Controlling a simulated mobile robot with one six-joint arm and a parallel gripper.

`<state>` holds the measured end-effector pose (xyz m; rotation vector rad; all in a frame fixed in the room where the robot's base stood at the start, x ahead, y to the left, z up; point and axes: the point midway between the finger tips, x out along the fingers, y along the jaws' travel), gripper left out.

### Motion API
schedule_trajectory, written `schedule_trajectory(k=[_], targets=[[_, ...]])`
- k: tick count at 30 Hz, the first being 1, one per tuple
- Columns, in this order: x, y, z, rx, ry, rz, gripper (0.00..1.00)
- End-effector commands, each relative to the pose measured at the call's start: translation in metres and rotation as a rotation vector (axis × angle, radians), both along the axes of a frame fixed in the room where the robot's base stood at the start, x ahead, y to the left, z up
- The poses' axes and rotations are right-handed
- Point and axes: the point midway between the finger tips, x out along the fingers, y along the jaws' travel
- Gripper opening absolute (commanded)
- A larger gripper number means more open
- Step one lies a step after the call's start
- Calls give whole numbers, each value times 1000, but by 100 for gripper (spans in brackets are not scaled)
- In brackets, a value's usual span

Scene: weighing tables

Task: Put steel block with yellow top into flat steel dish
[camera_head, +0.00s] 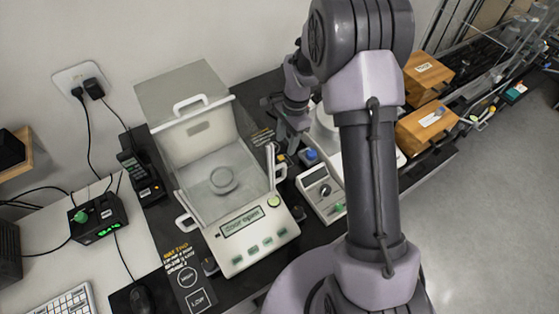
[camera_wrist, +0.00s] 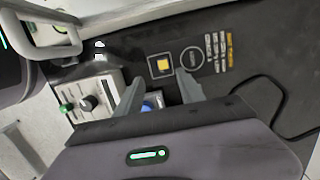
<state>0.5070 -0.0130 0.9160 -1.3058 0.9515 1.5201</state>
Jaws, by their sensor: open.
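A small block with a yellow top (camera_wrist: 160,64) lies on the dark mat in the wrist view, inside a white square outline. My gripper (camera_wrist: 159,77) is open, with its fingertips to either side of and just below the yellow top in the picture; nothing is between them that I can see held. A round, flat steel dish (camera_head: 223,180) sits inside the open weighing chamber of the balance.
The white balance (camera_head: 245,237) has its lid raised and its display appears to read door open. A grey box with a knob (camera_head: 320,190) stands right of it. A blue-topped object (camera_wrist: 152,103) is close to my fingers. Wooden boxes (camera_head: 427,125) stand at right.

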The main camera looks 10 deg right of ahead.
Motion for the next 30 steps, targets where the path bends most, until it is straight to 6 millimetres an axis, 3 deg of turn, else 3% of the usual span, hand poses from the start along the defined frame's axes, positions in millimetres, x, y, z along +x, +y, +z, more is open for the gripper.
schedule_trajectory(k=[1,8,15,21,28,30], targets=[[-1,2,-14,0,2,0,45],[0,6,-37,0,0,1,45],[3,13,-81,1,1,1,45],[3,13,-81,0,-1,1,45],[3,13,-81,0,-1,1,2],[3,13,-81,0,-1,1,0]])
